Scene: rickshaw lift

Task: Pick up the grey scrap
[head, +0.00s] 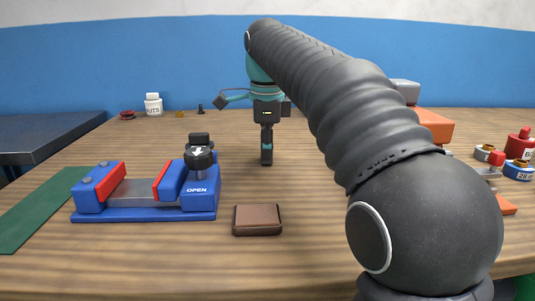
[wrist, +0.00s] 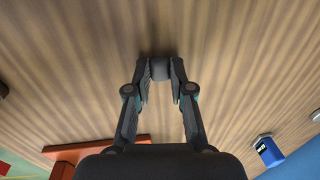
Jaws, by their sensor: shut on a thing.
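My gripper (wrist: 160,80) points down over the wooden table, its two dark fingers closed on a small dark grey piece, the grey scrap (wrist: 160,68), at their tips. In the head view my gripper (head: 266,158) is beyond the brown block and right of the blue vise. There the scrap cannot be told apart from the dark fingertips. I cannot tell whether the scrap touches the table or is just above it.
A blue vise (head: 145,213) marked OPEN, with red jaws, stands at left beside a green mat (head: 40,208). A brown block (head: 257,219) lies in front. A white jar (head: 153,104) stands at the back. Red and blue containers (head: 518,170) are at right. The table around my gripper is clear.

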